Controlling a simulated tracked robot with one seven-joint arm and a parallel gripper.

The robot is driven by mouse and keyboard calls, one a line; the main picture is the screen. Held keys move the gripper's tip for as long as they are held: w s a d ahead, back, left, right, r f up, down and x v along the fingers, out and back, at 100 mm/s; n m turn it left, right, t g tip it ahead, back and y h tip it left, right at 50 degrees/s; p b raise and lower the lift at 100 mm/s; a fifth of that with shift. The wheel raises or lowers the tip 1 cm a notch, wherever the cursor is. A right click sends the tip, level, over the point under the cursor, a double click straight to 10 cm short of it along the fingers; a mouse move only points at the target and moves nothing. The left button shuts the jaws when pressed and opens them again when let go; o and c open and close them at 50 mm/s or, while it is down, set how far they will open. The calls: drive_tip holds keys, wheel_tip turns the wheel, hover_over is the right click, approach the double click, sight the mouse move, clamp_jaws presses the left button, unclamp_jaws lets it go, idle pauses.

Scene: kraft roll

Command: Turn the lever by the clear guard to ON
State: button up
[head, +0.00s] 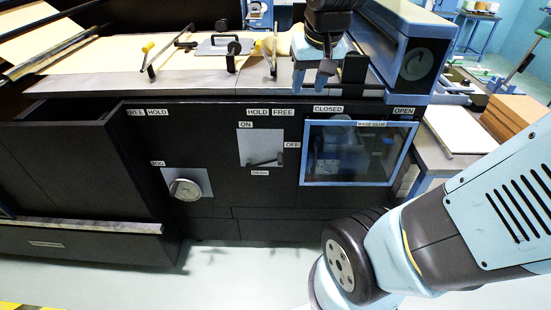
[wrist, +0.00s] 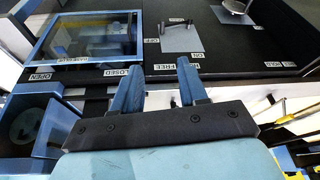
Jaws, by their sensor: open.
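The lever (head: 266,162) is a dark bar on a grey plate (head: 258,142) in the black front panel. It lies nearly level, its right end pointing to the OFF side. The ON label (head: 247,125) is above the plate and the OFF label (head: 292,145) at its right. The clear guard (head: 345,155), a blue-framed window, is right of the plate. My gripper (head: 313,78) is open and empty, above and apart from the lever, by the bench's front edge. In the wrist view the plate (wrist: 181,40) appears inverted beyond my open fingers (wrist: 160,66).
The worktop (head: 190,80) above holds several clamps and black-handled fittings. A blue-sided machine housing (head: 420,60) stands at the right. The space in front of the lever plate looks clear.

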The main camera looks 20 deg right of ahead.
drive_tip(key=w+a+f+m+g, duration=0.1)
drive_tip(key=w+f+m+g, duration=0.15)
drive_tip(key=w+f, duration=1)
drive_tip(key=g+h, duration=0.2)
approach(279, 161)
drive_tip(key=f, duration=0.3)
drive_tip(key=d+f, duration=0.1)
drive_tip(key=f, duration=0.3)
drive_tip(key=d+f, duration=0.1)
drive_tip(key=f, duration=0.2)
drive_tip(key=shift+s+f, duration=0.2)
drive_tip(key=shift+f, duration=0.2)
clamp_jaws()
